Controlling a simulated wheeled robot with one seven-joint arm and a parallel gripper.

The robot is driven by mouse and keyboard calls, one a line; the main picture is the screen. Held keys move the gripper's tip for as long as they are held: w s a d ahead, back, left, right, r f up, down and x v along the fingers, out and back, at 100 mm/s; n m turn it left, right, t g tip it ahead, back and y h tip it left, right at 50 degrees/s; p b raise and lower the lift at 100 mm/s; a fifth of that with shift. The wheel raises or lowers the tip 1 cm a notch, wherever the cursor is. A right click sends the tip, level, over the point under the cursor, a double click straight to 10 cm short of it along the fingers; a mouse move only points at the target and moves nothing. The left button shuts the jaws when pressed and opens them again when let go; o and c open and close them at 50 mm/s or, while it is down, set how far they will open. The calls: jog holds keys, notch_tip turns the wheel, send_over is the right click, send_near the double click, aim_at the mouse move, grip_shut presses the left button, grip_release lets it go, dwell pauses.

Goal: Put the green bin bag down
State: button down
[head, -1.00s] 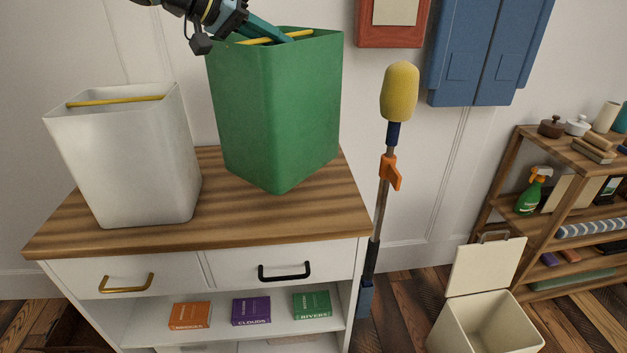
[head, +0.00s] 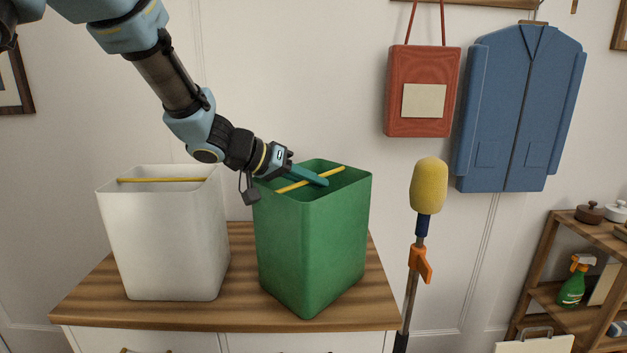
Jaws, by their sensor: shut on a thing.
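The green bin bag (head: 315,245) is a tall, open, box-like bag with a yellow strip across its mouth. It is upright, one corner facing me, over the right front part of the wooden cabinet top (head: 240,290). I see no clear gap under it, but cannot tell whether it rests on the wood or hangs just above it. My gripper (head: 318,180) comes in from the upper left, its teal fingers at the yellow strip inside the mouth, shut on the bag. The exact grip is partly hidden.
A white bin bag (head: 165,245) with a yellow strip stands close to the left on the same top. A yellow-headed pole (head: 428,185) stands to the right. A red bag (head: 423,70) and blue jacket (head: 520,110) hang on the wall. A shelf (head: 560,215) stands far right.

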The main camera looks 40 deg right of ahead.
jog(key=shift+f, duration=0.15)
jog(key=c, duration=0.9)
grip_release()
jog(key=shift+w+a+r, duration=0.1)
jog(key=shift+a+r, duration=0.1)
jog(key=shift+r, duration=0.1)
jog(key=b+v, duration=0.2)
jog(key=v, duration=0.9)
jog(key=shift+a+r+b, duration=0.1)
jog(key=shift+a+b, duration=0.15)
jog(key=shift+b, duration=0.05)
